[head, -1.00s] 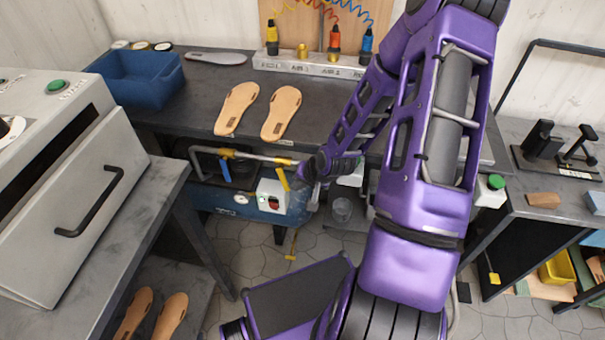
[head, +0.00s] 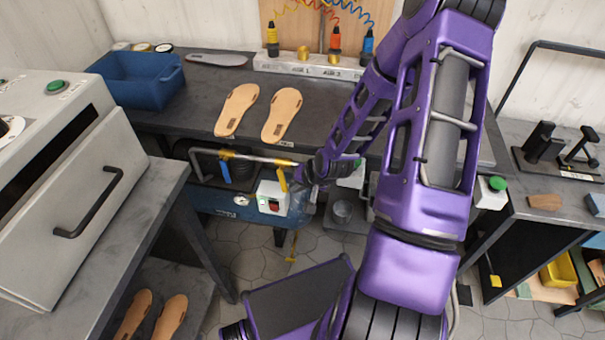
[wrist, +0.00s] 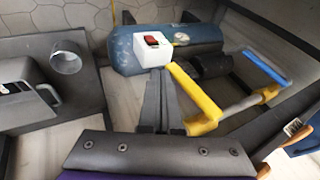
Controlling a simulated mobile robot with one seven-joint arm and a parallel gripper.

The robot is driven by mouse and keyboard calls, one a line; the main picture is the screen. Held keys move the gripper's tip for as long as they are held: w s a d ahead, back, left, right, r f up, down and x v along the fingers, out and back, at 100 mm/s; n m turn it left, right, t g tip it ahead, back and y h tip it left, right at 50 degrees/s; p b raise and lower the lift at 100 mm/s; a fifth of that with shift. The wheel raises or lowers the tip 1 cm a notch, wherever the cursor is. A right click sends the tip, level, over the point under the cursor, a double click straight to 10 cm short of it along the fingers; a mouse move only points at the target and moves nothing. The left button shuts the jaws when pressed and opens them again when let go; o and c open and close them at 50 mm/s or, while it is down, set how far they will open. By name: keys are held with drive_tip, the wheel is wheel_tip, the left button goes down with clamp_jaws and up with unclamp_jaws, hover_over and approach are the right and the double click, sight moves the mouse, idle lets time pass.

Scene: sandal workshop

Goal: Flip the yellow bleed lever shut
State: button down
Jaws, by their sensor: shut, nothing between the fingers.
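The yellow bleed lever (head: 282,179) sits at the right end of a metal pipe above the blue tank and hangs down from it in the head view. In the wrist view the lever (wrist: 194,90) slants across from the yellow pipe end, at a wide angle to the pipe. My gripper (wrist: 157,74) is shut and empty, with its dark fingers just left of the lever, close beside it. I cannot tell whether they touch. In the head view my gripper (head: 302,176) is small and dark, right of the lever, its tips hard to make out.
A white box with a red switch (wrist: 153,42) stands on the blue tank (wrist: 122,54), just beyond my fingertips. The workbench (head: 190,125) with tan sandal soles overhangs the tank. A grey cup (wrist: 66,62) stands to the left in the wrist view.

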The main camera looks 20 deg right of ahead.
drive_tip(key=p+v, duration=0.4)
drive_tip(key=v, duration=1.3)
drive_tip(key=shift+r, duration=0.2)
